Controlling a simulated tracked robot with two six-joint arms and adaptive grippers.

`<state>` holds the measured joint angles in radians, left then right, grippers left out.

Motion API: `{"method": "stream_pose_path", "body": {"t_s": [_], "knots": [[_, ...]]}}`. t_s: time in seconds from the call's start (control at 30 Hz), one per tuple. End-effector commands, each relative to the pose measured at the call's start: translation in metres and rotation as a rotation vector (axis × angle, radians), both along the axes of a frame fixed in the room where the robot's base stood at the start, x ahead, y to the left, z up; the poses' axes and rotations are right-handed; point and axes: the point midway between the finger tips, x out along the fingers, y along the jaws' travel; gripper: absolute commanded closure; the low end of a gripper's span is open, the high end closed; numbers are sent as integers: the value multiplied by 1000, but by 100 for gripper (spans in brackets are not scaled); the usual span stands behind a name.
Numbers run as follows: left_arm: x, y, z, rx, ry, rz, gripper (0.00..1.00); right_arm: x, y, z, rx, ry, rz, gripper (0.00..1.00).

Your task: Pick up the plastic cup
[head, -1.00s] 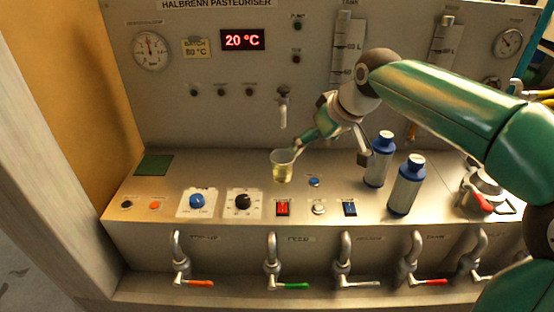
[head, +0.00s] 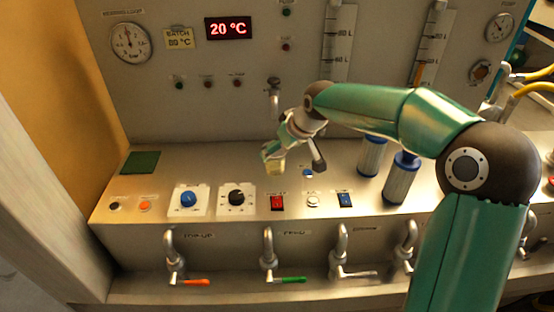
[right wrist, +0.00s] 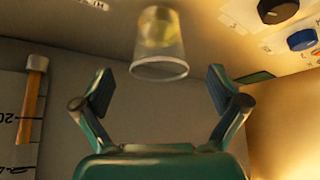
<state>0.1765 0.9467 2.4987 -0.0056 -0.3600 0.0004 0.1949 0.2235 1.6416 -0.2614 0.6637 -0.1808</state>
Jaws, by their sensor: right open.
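The clear plastic cup (head: 277,168) stands on the steel console below the small tap, with pale yellow liquid in it. In the head view my right gripper (head: 294,158) is at the cup, and one finger partly hides it. In the right wrist view the cup (right wrist: 160,45) is slightly blurred and lies just beyond the open fingertips, centred between them. My right gripper (right wrist: 162,90) is open and empty; I see no finger touching the cup. My left gripper is not in view.
Knobs and switches, including a red switch (head: 277,202), line the console front. The small tap (head: 274,100) hangs above the cup. Hooked taps with coloured levers (head: 287,280) run below.

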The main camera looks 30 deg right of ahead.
Motion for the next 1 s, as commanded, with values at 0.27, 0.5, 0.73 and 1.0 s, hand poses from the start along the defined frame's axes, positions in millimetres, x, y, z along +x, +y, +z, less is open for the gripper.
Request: {"method": "stream_pose_path", "body": {"t_s": [0.27, 0.5, 0.73, 1.0], "knots": [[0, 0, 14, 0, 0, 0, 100, 20, 0, -24, 0, 3, 3, 3], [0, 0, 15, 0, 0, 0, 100, 31, 0, -42, -1, -1, 3, 3], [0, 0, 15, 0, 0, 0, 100, 31, 0, -42, -1, -1, 3, 10], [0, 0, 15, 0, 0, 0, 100, 31, 0, -42, 0, -1, 2, 55]]}}
